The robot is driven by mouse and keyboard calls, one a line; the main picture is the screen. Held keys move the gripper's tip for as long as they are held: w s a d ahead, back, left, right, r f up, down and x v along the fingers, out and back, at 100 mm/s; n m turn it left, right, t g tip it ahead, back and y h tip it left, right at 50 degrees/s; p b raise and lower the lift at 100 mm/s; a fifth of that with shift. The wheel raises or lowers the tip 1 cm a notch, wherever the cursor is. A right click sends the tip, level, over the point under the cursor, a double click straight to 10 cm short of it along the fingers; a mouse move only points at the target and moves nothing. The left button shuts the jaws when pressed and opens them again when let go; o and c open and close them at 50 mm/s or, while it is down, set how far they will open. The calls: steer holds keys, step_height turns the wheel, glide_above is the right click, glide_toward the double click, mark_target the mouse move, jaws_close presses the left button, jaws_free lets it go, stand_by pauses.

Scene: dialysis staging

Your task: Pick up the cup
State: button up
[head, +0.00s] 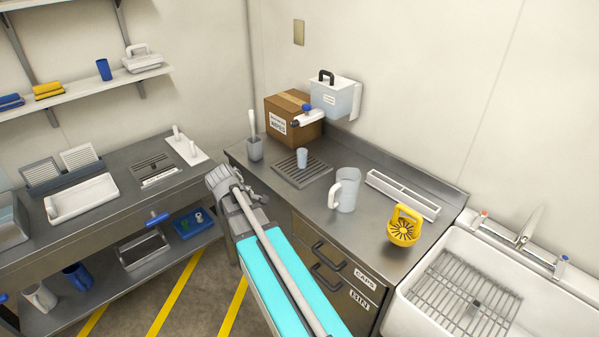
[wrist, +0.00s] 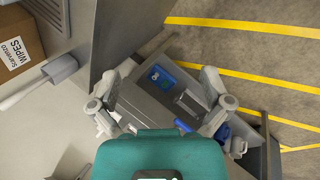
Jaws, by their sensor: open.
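A small pale blue cup (head: 302,157) stands upright on the drip grate (head: 290,177) on the steel counter in the head view. My gripper (head: 222,180) is left of the cup and apart from it, near the counter's front left corner. In the wrist view my gripper (wrist: 166,78) has its two fingers spread wide with nothing between them. The cup does not show in the wrist view. A darker blue cup (head: 103,69) stands on the upper wall shelf at the left.
Near the grate are a brush holder (head: 255,148), a cardboard wipes box (head: 292,117), a wall dispenser (head: 335,97) and a grey pitcher (head: 347,192). A yellow round tool (head: 404,228) lies farther right, before the sink (head: 540,299). The counter's front edge lies near my gripper.

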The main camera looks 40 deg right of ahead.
steer(key=w+d+f+n+t+h+b, duration=0.1)
steer(key=w+d+f+n+h+b, duration=0.1)
steer(key=w+d+n+b, duration=0.3)
steer(key=w+d+f+n+h+b, duration=0.1)
steer(key=w+d+f+h+b, duration=0.15)
steer(key=d, duration=0.55)
steer(key=n+t+h+b, duration=0.25)
steer(key=n+b, duration=0.25)
steer(key=n, duration=0.3)
glide_toward(300, 162)
steer(key=shift+w+a+f+g+h, duration=0.1)
steer(key=shift+a+g+h, duration=0.1)
steer(key=shift+a, duration=0.35)
steer(key=shift+w+a+f+g+h, duration=0.1)
steer(key=shift+a+g, duration=0.05)
steer(key=shift+a, duration=0.35)
steer(key=shift+w+d+r+n, duration=0.1)
steer(key=shift+d+r+n, duration=0.15)
steer(key=shift+n, duration=0.25)
steer(key=shift+f, duration=0.1)
steer(key=b+x, duration=0.3)
steer(key=x, duration=0.5)
steer(key=shift+d+b, duration=0.3)
steer(key=shift+w+d+f, duration=0.1)
steer(key=shift+b+x, duration=0.85)
steer(key=shift+x, duration=1.65)
steer(key=shift+d, duration=0.1)
